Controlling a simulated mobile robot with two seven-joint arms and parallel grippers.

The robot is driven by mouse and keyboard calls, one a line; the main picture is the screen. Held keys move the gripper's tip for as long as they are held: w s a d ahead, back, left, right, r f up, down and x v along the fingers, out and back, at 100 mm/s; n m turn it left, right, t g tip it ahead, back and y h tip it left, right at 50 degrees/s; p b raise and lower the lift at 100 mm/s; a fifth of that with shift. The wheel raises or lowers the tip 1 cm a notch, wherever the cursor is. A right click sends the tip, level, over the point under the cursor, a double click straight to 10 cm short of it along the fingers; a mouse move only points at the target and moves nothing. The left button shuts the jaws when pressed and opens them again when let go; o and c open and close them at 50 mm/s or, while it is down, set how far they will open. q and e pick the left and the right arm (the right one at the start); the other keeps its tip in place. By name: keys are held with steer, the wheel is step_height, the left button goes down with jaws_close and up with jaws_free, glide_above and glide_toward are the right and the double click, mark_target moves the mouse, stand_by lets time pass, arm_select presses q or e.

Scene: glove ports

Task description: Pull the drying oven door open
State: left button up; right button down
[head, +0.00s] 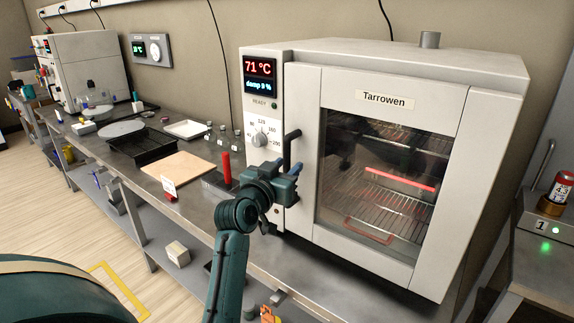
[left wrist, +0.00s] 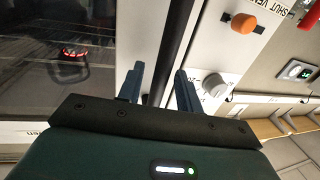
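The drying oven (head: 390,62) is a pale cabinet on the bench, labelled Tarrowen, its display reading 71 °C. Its windowed door (head: 456,170) looks shut. A dark upright handle (head: 287,152) is at the door's left edge; its lower part is hidden by my gripper. My left gripper (head: 286,168) is at the handle's lower part. In the left wrist view its two blue fingers (left wrist: 160,88) stand apart, and the dark handle bar (left wrist: 175,40) runs between them. Some gap shows, and I see no clamping. My right gripper is in neither view.
A red upright object (head: 226,168), a tan board (head: 179,167) and a black tray (head: 144,146) are on the bench left of the oven. A grey stand (head: 545,237) with a red-and-white can (head: 560,184) is at the right. Open floor is at the left.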

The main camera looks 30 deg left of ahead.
arm_select(q)
steer(key=shift+w, duration=0.35)
steer(key=shift+c, duration=0.2)
jaws_close()
